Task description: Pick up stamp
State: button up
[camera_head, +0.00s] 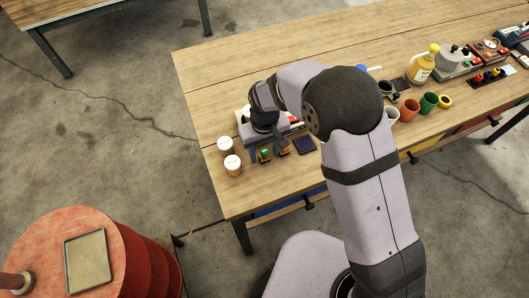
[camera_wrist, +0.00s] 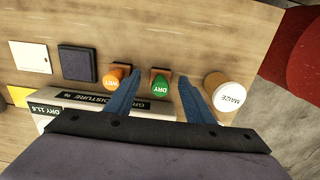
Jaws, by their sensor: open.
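Two stamps stand side by side on the wooden table. One has a green round top reading DRY (camera_wrist: 160,85) and a wooden-coloured body; it also shows in the head view (camera_head: 265,155). The other has an orange top (camera_wrist: 114,77), its lettering seemingly WET; it also shows in the head view (camera_head: 284,147). My gripper (camera_wrist: 159,78) is open and empty, with blue fingers. In the wrist view the green stamp lies between the fingertips, and the orange one is just outside the left finger. I cannot tell the height gap between fingertips and stamp.
A white-lidded pot marked MAIZE (camera_wrist: 225,93) stands right of the green stamp. A dark ink pad (camera_wrist: 77,63) and a white card (camera_wrist: 30,57) lie to the left. A grain moisture device (camera_wrist: 100,102) sits close behind the stamps. Mugs (camera_head: 410,109) stand farther right.

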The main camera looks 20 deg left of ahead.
aim_at(264, 150)
jog(key=shift+f, duration=0.3)
jog(key=c, duration=1.1)
jog(key=shift+r, duration=0.1)
jog(key=shift+c, duration=0.2)
notch_tip(264, 150, up, 10)
jog(key=b, duration=0.3)
